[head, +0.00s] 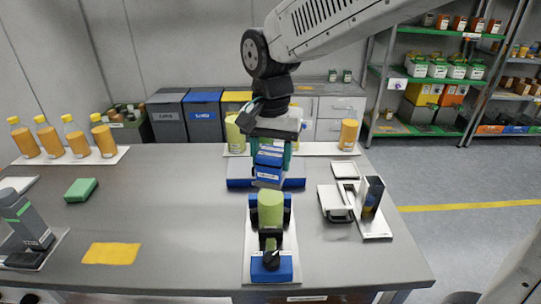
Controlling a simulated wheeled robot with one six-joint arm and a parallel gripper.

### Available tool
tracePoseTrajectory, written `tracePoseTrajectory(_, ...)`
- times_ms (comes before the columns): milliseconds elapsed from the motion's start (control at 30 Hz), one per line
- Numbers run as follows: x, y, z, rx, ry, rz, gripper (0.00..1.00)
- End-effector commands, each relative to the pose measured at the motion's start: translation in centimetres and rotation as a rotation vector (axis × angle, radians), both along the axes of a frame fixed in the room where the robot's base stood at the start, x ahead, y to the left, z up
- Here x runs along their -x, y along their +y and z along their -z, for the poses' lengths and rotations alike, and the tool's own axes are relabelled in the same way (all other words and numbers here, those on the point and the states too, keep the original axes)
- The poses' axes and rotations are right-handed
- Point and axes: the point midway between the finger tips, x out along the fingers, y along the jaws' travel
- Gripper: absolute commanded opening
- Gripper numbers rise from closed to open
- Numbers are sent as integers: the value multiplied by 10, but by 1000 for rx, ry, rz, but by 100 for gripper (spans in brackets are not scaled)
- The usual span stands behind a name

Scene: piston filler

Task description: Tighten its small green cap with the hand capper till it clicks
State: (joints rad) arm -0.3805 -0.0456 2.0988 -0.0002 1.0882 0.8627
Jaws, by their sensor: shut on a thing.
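My gripper (270,157) is over the middle of the table, pointing down, shut on a blue tool with pale labels (269,173), which looks like the hand capper. A yellow-green bottle-like body (270,208) stands upright below it, between blue blocks of a holder (254,208) on a white board. The tool's lower end is close above this body in the picture; I cannot tell whether they touch. I cannot make out the small green cap.
Several orange bottles (104,138) stand on a white board at left. A white device (336,202) and dark upright box (371,197) stand right. Table is clear between cloth and holder.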

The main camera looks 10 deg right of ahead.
Motion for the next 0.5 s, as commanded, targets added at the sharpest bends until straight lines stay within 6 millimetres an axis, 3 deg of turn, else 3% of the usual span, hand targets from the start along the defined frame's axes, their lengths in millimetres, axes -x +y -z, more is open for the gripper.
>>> tracePoseTrajectory(167, 0, 0, 0, 0, 0, -87, 17)
tracePoseTrajectory(500, -1, -1, 0, 0, 0, -575, 17)
